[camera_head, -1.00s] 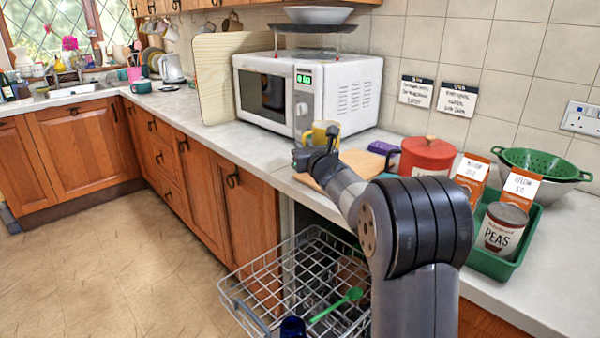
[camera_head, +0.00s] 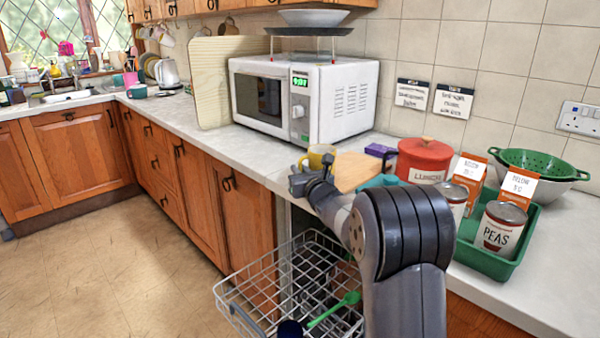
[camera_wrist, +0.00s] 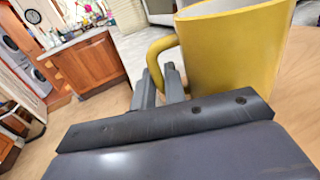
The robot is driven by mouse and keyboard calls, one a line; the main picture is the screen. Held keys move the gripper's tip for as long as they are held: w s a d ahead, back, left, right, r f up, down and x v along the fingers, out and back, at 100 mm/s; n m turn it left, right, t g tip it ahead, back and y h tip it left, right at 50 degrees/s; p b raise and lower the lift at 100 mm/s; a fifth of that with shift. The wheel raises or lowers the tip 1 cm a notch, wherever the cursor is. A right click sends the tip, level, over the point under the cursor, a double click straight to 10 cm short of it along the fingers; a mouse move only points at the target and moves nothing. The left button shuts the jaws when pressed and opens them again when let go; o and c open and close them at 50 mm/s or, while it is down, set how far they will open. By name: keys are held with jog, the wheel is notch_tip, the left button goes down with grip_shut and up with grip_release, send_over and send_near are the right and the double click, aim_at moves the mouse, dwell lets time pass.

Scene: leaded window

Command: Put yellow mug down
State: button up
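The yellow mug (camera_head: 320,155) is upright at the left end of the wooden board (camera_head: 358,172), in front of the microwave. It fills the upper right of the wrist view (camera_wrist: 235,45), with its handle towards me. My gripper (camera_wrist: 161,82) has its two fingers close together on the lower part of the handle, shut on it. In the head view my gripper (camera_head: 308,172) is just in front of the mug and hides its lower part. The mug's base is hidden, so I cannot tell whether it touches the board or counter.
The microwave (camera_head: 345,100) stands behind the mug. A red pot (camera_head: 424,160), a purple box (camera_head: 378,150) and a green tray (camera_head: 490,262) with tins are to the right. An open dishwasher rack (camera_head: 250,295) is below. The counter to the left (camera_head: 215,140) is bare.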

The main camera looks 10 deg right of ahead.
jog(key=o, duration=0.4)
jog(key=shift+r, duration=0.1)
jog(key=shift+r+p, duration=0.1)
jog(key=shift+p, duration=0.2)
jog(key=shift+s, duration=0.25)
jog(key=s+d+b, duration=0.1)
jog(key=s+d, duration=0.1)
jog(key=s, duration=0.9)
jog(key=shift+s+d+b, duration=0.15)
jog(key=shift+b, duration=0.25)
